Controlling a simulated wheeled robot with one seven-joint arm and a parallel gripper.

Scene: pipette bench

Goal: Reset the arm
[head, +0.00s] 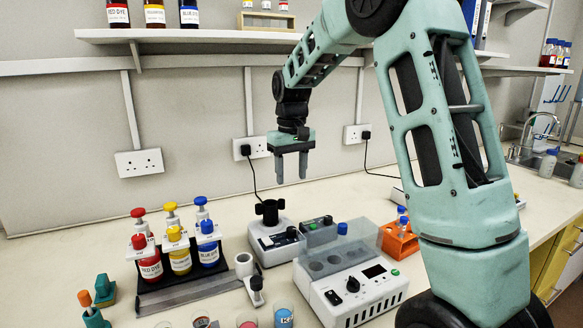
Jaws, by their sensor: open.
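My gripper (291,168) hangs pointing down above the back of the bench, in front of the wall. Its two grey fingers are apart with nothing between them. It is clear of the bench top and of everything on it. My pale green arm reaches up from the right and bends down to the gripper, hiding part of the shelf and the bench behind it.
Dye bottles with red, yellow and blue caps stand in a rack (190,296) at left. A vortex mixer (277,246) and a white block device (352,290) stand below the gripper. An orange tube rack (398,243) is beside my arm. A wall shelf (190,36) is above.

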